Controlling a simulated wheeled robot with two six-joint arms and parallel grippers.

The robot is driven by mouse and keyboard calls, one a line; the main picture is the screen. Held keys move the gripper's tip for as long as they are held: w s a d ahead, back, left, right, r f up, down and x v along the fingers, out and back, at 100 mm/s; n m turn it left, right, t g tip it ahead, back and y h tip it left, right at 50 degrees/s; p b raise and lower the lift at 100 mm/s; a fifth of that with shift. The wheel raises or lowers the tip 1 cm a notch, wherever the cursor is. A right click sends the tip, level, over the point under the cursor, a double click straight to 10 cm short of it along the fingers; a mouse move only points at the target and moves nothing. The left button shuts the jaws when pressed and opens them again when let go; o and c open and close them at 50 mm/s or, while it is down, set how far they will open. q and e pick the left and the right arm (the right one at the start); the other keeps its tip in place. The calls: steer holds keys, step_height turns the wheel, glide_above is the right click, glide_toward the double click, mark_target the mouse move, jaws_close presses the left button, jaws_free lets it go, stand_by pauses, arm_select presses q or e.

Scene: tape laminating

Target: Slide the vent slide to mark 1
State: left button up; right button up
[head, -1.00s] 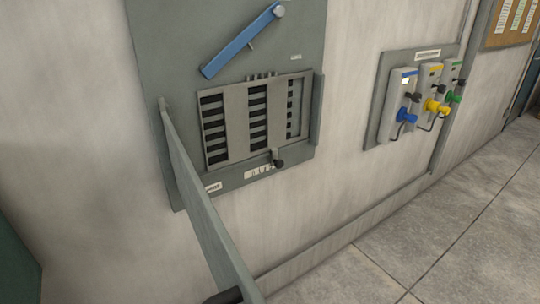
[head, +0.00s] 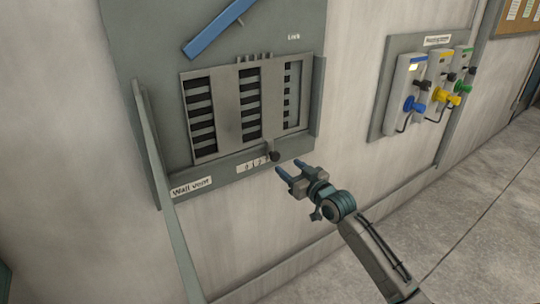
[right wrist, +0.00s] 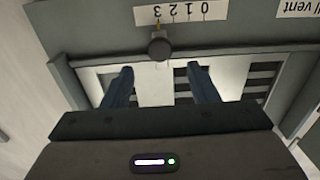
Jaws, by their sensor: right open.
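The vent slide (head: 284,96) is a grey slotted plate in the wall vent's frame, with dark slots showing. Its dark round knob (head: 275,155) sticks out at the lower edge, at the right end of a white scale label (head: 250,166). In the right wrist view the knob (right wrist: 159,48) appears upside down, with a yellow pointer at mark 3 of the label (right wrist: 184,12). My right gripper (head: 287,167) is open and empty, just right of and below the knob. In the right wrist view its fingertips (right wrist: 160,70) are spread either side of the knob's line, apart from it. My left gripper is out of view.
A blue lever (head: 215,28) sits above the slots. A panel with blue, yellow and green connectors (head: 426,95) hangs to the right. The wall below the vent is clear.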

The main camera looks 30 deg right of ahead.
mark_target(277, 158)
steer(key=w, duration=0.5)
steer(key=w+a, duration=0.1)
steer(key=w, duration=0.2)
steer(key=shift+w+a+f, duration=0.1)
steer(key=shift+w, duration=0.25)
steer(key=shift+w+a+p, duration=0.1)
steer(key=shift+w+p, duration=0.2)
steer(key=shift+w, duration=0.4)
steer(key=shift+c, duration=0.3)
